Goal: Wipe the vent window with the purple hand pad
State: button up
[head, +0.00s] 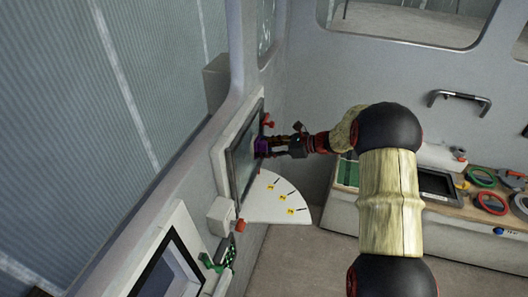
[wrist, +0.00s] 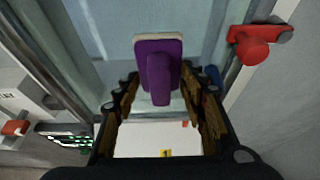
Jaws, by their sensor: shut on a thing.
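The purple hand pad (head: 261,146) is held by my gripper (head: 268,146) at the vent window (head: 243,158), a framed dark pane in the left wall. In the wrist view, the pad (wrist: 172,48) shows a purple back, a raised purple grip and a pale edge. Its grip sits between the fingertips of my gripper (wrist: 160,82), which is shut on it. The pad's face points toward the pale glass (wrist: 105,30). I cannot tell for sure whether it touches the glass. The pad covers part of the pane.
Red latches (wrist: 255,43) stand out at the window frame. A white fan-shaped shelf (head: 264,204) with yellow tags juts out below. A white box (head: 221,214) is at the near lower corner. A bench (head: 345,208) with tape rolls and a tray stands right.

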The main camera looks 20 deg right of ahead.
dwell(0.3)
jog(key=shift+s+d, duration=0.85)
jog(key=shift+d, duration=0.35)
jog(key=shift+s+d, duration=0.85)
jog(key=shift+d, duration=0.3)
jog(key=shift+s+d+p, duration=0.4)
jog(key=shift+s+d, duration=0.5)
jog(key=shift+d, duration=0.3)
